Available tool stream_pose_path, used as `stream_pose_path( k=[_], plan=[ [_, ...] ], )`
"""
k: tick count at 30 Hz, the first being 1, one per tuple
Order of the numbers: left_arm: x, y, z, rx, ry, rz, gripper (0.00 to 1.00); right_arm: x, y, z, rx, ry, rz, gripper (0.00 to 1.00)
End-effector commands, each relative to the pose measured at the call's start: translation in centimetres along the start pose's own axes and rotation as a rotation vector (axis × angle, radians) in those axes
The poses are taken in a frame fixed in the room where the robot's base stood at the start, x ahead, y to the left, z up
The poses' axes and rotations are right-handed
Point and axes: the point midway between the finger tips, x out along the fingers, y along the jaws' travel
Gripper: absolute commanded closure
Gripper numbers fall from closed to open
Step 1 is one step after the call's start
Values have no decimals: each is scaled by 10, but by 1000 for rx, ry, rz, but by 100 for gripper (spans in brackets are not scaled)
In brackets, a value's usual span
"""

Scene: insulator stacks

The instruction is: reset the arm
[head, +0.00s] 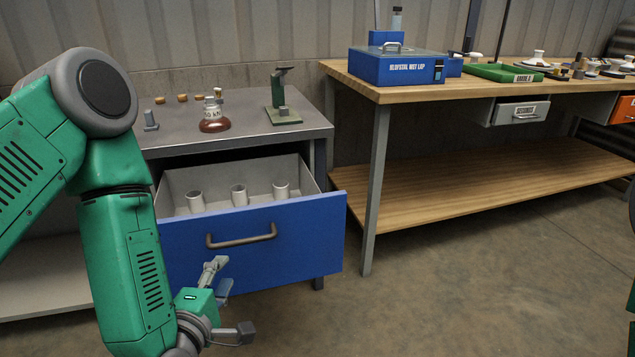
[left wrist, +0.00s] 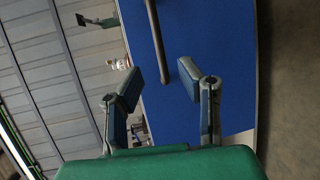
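My left arm comes in from the left in the head view. Its gripper (head: 232,298) is in front of the lower part of the blue drawer front (head: 300,240). The left wrist view shows the fingers of this gripper (left wrist: 162,84) spread apart with nothing between them. The brown drawer handle (head: 241,236) is above the gripper in the head view. In the left wrist view the handle (left wrist: 157,40) lies beyond the fingertips, apart from them. The drawer is open, with white cups (head: 239,195) inside. My right gripper is not in view.
A grey-topped table (head: 240,137) carries a red-brown flask (head: 214,121), a green stand (head: 283,112) and small corks. A wooden bench (head: 450,89) at right holds a blue box (head: 397,67) and a green tray (head: 503,73). The floor (head: 450,270) at right is clear.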

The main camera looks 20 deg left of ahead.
Motion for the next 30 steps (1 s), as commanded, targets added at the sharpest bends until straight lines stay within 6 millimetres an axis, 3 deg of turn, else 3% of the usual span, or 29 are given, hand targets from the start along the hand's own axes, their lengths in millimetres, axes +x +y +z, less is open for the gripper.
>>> stream_pose_path(
  k=[4,8,12,16,18,22,30],
  plan=[
    [-4,-14,4,107,-33,-82,68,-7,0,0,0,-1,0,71],
    [-23,-59,10,426,-155,-310,68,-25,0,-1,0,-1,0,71],
    [-72,-116,5,878,-417,-605,68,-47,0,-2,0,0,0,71],
    [-126,-152,-14,1223,-715,-816,68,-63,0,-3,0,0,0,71],
    [-152,-162,-25,1353,-866,-893,68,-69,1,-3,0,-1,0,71],
    [-183,-170,-40,1491,-1064,-973,68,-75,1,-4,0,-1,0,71],
    [-194,-174,-45,1535,-1141,-998,68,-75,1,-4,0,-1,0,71]
  ],
)
